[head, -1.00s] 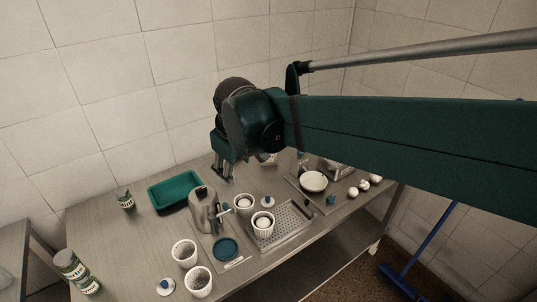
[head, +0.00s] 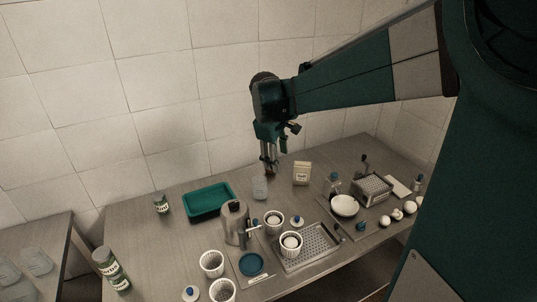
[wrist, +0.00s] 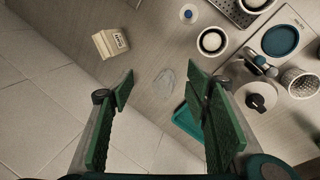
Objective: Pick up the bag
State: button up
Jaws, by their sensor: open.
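A small translucent, pale grey bag (head: 259,188) lies on the metal table near the wall, right of the green tray. In the wrist view the bag (wrist: 165,82) shows in line with the gap between the fingers, flat on the table below. My gripper (head: 269,168) points down above the back of the table, close to the bag in the picture. In the wrist view my gripper (wrist: 160,88) has its two green fingers apart, with nothing between them. The exact height above the bag is hard to tell.
A beige labelled packet (head: 302,174) stands right of the bag. A green tray (head: 208,201), a metal pot (head: 235,222) and white perforated baskets (head: 291,245) are nearby. A white bowl (head: 344,206) and a toaster-like metal box (head: 371,189) sit further right. The tiled wall (head: 150,100) is close behind.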

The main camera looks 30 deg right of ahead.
aim_at(299, 163)
jog(key=w+d+f+n+g+p, duration=0.1)
jog(key=w+d+f, duration=0.3)
jog(key=d+f, duration=0.1)
jog(key=w+d+f+n+g+p, duration=0.1)
jog(key=w+d+f+g, duration=0.1)
jog(key=w+d+f, duration=0.3)
jog(key=w+d+f+n+g+h+p, duration=0.1)
jog(key=w+d+f+n, duration=0.1)
jog(key=w+d+f, duration=0.3)
jog(key=shift+d+f+p, duration=0.1)
jog(key=shift+d+p, duration=0.2)
jog(key=shift+d, duration=0.6)
jog(key=shift+w+d+f+g, duration=0.1)
jog(key=shift+d+f+g, duration=0.25)
jog(key=shift+f, duration=0.1)
jog(key=shift+x, duration=1.3)
jog(key=shift+x, duration=2.55)
jog(key=shift+w, duration=0.1)
jog(key=shift+c, duration=0.4)
